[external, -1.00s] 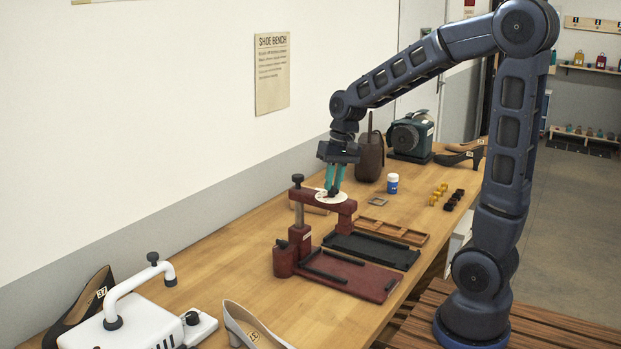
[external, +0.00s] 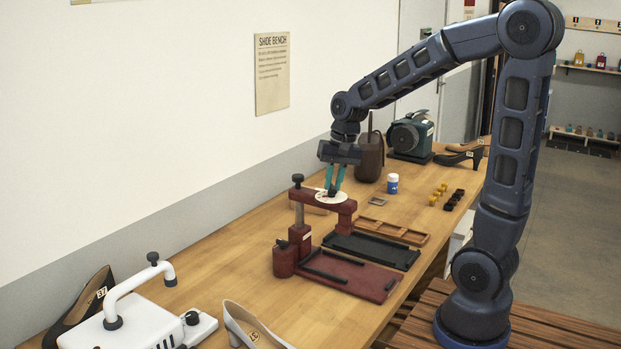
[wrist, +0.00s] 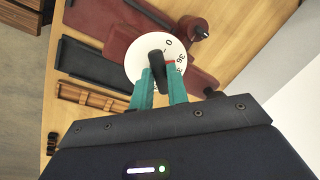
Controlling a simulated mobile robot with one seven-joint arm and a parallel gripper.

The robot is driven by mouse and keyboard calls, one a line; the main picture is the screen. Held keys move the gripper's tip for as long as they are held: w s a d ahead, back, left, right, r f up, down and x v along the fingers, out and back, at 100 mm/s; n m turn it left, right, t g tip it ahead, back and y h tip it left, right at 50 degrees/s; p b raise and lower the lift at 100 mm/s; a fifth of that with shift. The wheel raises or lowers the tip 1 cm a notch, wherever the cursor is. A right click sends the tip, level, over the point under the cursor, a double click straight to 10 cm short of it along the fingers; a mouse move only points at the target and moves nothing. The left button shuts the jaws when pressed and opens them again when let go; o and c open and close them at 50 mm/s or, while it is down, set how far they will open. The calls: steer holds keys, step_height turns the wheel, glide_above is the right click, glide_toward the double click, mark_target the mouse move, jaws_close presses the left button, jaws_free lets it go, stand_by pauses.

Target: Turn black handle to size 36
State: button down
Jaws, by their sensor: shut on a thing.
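The black handle (wrist: 156,58) stands up from a round white dial (wrist: 138,65) on top of the dark red press (external: 294,252). In the wrist view the dial shows a 0 at its upper right, a 36 at its right side and a short red mark near the handle. Other dial marks are hidden by my fingers. My gripper (external: 335,190) points down at the dial (external: 322,197) with its teal fingers. It also shows in the wrist view (wrist: 160,78), where the fingers are shut on the handle, one on each side.
A black tray (external: 372,250) and a wooden divided tray (external: 393,231) lie right of the press. A white device (external: 135,325) and a grey shoe (external: 250,328) stand at the front left.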

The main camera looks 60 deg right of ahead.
steer(key=c, duration=1.4)
jaws_free()
steer(key=shift+o, duration=0.2)
step_height(320, 180, up, 11)
steer(key=s+d, duration=0.1)
steer(key=shift+s+d+f, duration=0.2)
steer(key=shift+s+d, duration=0.05)
steer(key=s+a+f+n+t, duration=0.1)
steer(key=s+n, duration=0.3)
steer(key=s, duration=0.5)
steer(key=s+a+f+n+t+h, duration=0.1)
steer(key=s+a+n, duration=0.3)
steer(key=s, duration=0.6)
steer(key=shift+a+f+n+t+h, duration=0.35)
steer(key=shift+f+n+t, duration=0.15)
steer(key=shift+f, duration=0.25)
